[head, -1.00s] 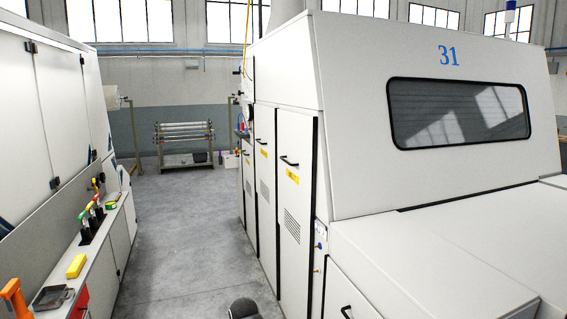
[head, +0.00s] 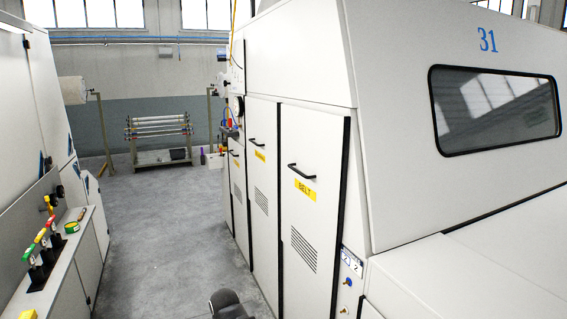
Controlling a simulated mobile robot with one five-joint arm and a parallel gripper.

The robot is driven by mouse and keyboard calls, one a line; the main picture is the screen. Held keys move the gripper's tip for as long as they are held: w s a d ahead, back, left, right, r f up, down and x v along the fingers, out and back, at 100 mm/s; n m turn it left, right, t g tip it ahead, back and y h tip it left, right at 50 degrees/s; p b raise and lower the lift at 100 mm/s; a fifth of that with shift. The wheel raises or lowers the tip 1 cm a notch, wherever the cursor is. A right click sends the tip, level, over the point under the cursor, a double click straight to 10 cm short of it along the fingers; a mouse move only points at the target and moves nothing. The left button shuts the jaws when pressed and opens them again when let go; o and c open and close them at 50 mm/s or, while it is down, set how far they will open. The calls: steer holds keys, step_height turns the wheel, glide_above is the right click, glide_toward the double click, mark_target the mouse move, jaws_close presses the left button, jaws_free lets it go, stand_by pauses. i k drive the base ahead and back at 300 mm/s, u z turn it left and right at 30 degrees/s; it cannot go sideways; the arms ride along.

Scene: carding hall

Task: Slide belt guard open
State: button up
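The belt guard (head: 310,225) is the nearest of the tall white panels on the side of machine 31, right of the aisle. It carries a yellow label reading BELT, a black bar handle (head: 302,171) above the label, and slanted vent slots below. It stands upright in line with its neighbours, with a dark strip along its right edge, and looks closed. A dark rounded part of my arm shows at the bottom edge. My gripper is not in view.
Two similar panels with handles and yellow labels stand farther along; the middle one (head: 262,190) is beside the guard. A bench (head: 75,262) with coloured-handled tools lines the left. The grey floor (head: 165,230) between is clear up to a rack (head: 160,140) of rollers.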

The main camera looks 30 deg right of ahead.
mark_target(311, 141)
steer(key=u, duration=0.1)
steer(key=i, duration=1.5)
steer(key=u, duration=0.85)
